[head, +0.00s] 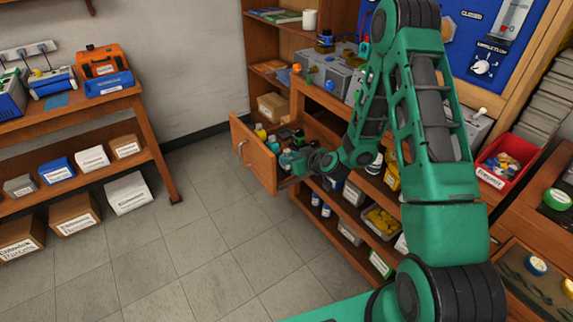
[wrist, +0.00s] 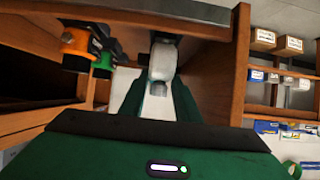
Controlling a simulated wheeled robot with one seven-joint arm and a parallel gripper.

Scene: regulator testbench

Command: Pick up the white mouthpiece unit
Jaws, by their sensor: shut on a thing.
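The white mouthpiece unit (wrist: 163,62) shows in the wrist view as a whitish piece with a dark part at its upper end. My gripper (wrist: 160,98) is shut on it, with the dark green fingers on either side. In the head view my gripper (head: 286,161) is low inside the open wooden drawer (head: 252,153), near its front panel. I cannot make out the mouthpiece unit in the head view; my gripper and the drawer appear to hide it.
In the wrist view, orange (wrist: 76,46) and green (wrist: 104,64) items stand left of the held unit. The drawer's wooden wall (wrist: 233,75) is close on the right. The grey tiled floor (head: 205,240) before the drawer is clear. A workbench (head: 80,110) stands at left.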

